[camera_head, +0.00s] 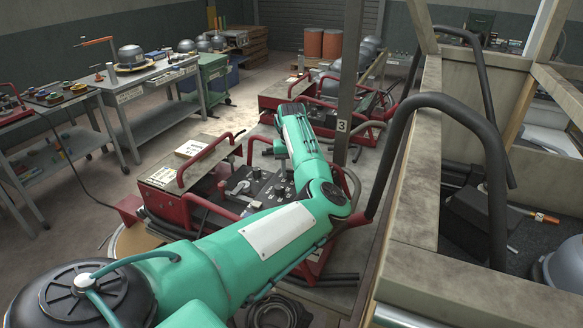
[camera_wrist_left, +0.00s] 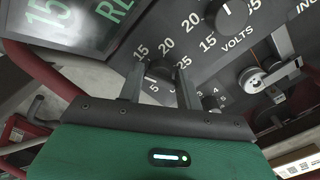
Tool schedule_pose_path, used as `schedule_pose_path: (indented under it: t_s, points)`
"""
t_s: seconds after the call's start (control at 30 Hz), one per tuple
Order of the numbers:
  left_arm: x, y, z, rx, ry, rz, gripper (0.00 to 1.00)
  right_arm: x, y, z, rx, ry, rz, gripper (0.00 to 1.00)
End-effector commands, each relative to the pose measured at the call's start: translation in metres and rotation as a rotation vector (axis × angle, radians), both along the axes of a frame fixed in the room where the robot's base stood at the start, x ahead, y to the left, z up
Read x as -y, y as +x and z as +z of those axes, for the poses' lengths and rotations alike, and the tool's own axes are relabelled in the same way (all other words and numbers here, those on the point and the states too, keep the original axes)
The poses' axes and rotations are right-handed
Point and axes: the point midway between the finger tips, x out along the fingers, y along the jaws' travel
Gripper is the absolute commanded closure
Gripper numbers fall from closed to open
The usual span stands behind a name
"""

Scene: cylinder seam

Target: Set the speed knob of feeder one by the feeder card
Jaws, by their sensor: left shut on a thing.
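My left gripper (camera_wrist_left: 159,70) is shut on a small dark round knob (camera_wrist_left: 158,73) on a dark panel, one finger on each side. White scale numbers such as 5, 15 and 20 stand around the knob. A larger knob (camera_wrist_left: 232,16) above right is marked VOLTS. In the head view my green left arm reaches over a red-framed feeder with a dark knob panel (camera_head: 257,186); the arm hides part of it, and I cannot make out the fingertips there. A pale card (camera_head: 191,148) lies on the feeder's left part; its text is too small to read.
A green-lettered display (camera_wrist_left: 60,22) is left of the knob, and a metal wheel mechanism (camera_wrist_left: 256,78) is to the right. Open floor (camera_head: 85,205) lies left.

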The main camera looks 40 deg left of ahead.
Motion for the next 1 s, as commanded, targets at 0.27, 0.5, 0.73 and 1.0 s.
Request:
schedule_pose_path:
  t_s: [0.27, 0.5, 0.73, 1.0]
  points:
    - [-0.001, 0.0, 0.003, 0.001, 0.003, 0.261, 0.88, 0.003, 0.0, 0.01, 0.001, -0.003, 0.002, 0.64]
    - [-0.001, 0.0, 0.003, 0.002, 0.004, 0.465, 0.88, 0.004, 0.001, 0.014, 0.001, -0.004, 0.002, 0.64]
    - [-0.002, 0.0, 0.002, 0.003, 0.004, 0.61, 0.88, 0.004, 0.001, 0.017, 0.002, -0.004, 0.002, 0.64]
    - [-0.002, 0.001, 0.003, 0.005, 0.003, 0.699, 0.88, 0.003, 0.001, 0.018, 0.002, -0.003, 0.002, 0.64]
